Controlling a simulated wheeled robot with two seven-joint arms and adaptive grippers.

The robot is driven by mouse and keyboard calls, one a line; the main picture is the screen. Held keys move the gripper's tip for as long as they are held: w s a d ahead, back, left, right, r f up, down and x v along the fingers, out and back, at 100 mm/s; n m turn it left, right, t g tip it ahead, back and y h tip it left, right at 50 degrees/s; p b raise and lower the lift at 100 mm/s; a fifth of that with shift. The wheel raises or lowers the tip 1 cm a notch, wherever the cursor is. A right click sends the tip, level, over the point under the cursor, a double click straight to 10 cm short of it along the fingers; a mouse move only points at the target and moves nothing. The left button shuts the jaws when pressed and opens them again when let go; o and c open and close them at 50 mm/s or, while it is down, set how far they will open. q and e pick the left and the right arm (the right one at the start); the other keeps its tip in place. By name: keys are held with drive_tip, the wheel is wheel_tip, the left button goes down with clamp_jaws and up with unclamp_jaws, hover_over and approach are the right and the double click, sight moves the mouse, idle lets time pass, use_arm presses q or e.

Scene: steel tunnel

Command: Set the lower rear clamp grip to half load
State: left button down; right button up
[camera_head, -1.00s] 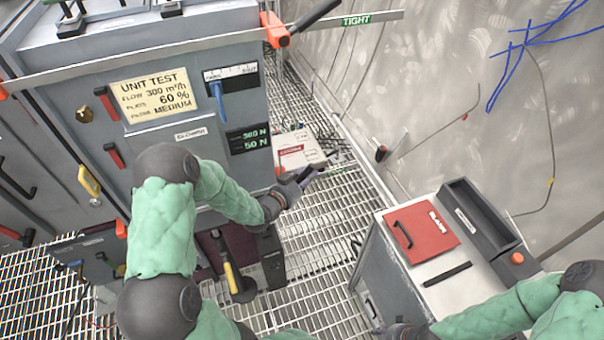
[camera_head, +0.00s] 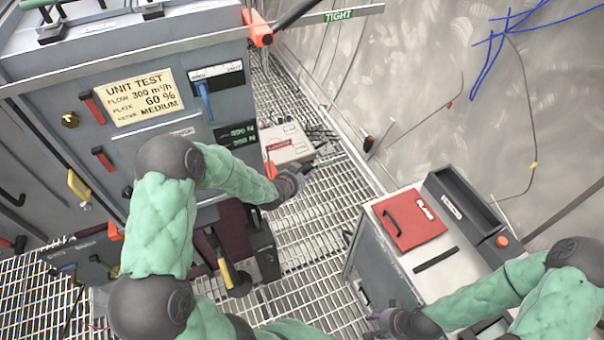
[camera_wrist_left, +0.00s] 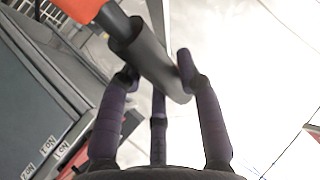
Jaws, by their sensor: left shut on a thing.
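The lower rear clamp shows as a small orange piece (camera_head: 270,168) at the cabinet's rear edge, partly behind my left forearm. In the left wrist view its orange-red hub (camera_wrist_left: 82,8) carries a dark grey cylindrical grip (camera_wrist_left: 155,62). My left gripper (camera_head: 300,174) is at this clamp. In the wrist view its dark purple fingers (camera_wrist_left: 158,75) are around the grip and shut on it. A dark display (camera_head: 236,134) on the cabinet shows two green force values; the digits are too small to read surely. My right gripper (camera_head: 378,325) is low in the head view, its fingers unclear.
The upper orange clamp (camera_head: 258,28) has a dark handle beside a green TIGHT sign (camera_head: 340,15). The cabinet bears a UNIT TEST card (camera_head: 139,95). Open grating floor (camera_head: 335,215) lies between.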

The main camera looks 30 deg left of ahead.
use_arm(q)
drive_tip(key=c, duration=0.8)
unclamp_jaws()
drive_tip(key=shift+s+r, duration=0.1)
drive_tip(key=v, duration=1.1)
drive_tip(key=shift+s+r, duration=0.15)
drive_tip(key=shift+s, duration=0.2)
